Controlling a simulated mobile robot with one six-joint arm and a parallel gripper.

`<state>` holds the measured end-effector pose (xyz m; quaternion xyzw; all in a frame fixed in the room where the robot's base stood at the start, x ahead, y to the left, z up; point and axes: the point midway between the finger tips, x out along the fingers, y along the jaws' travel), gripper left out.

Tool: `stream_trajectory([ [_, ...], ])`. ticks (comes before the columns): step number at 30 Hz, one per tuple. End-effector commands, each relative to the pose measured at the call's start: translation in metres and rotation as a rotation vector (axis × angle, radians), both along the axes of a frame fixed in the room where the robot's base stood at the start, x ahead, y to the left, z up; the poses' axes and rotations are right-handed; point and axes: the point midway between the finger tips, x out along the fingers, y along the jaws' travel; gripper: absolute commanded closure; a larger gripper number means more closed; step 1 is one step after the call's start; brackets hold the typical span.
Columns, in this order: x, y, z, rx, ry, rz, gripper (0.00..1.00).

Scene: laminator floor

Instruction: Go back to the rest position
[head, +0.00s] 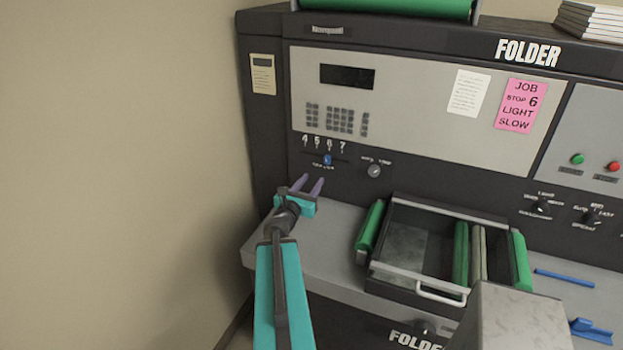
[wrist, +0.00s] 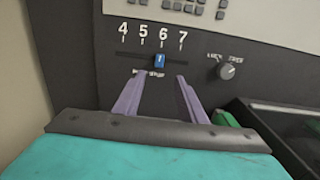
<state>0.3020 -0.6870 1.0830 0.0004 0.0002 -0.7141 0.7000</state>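My gripper (head: 311,187) is in front of the folder machine's dark lower panel, just below a slider with a blue knob (head: 327,160). In the wrist view my gripper (wrist: 155,85) shows two purple fingers spread apart with nothing between them. The blue knob (wrist: 159,61) stands beyond the fingertips, under the scale marked 4 5 6 7, close to below the 6. The fingers look apart from the knob, though the exact gap is hard to judge.
A rotary dial (head: 374,170) is right of the slider. An open tray with a handle (head: 441,293) and green rollers (head: 461,253) sits on the grey ledge (head: 330,262). Blue tools (head: 565,277) lie at right. A pink job card (head: 521,105) reads STOP 6, LIGHT, SLOW. A wall (head: 120,170) stands left.

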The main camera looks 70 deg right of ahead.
Motion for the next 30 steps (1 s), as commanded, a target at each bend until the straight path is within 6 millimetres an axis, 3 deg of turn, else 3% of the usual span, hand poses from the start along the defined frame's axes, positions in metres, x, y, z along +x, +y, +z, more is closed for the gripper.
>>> stream_trajectory([
  [22,0.001,0.002,0.000,0.001,-0.004,0.002,0.62],
  [30,0.027,0.018,-0.011,0.039,-0.142,0.001,0.62],
])
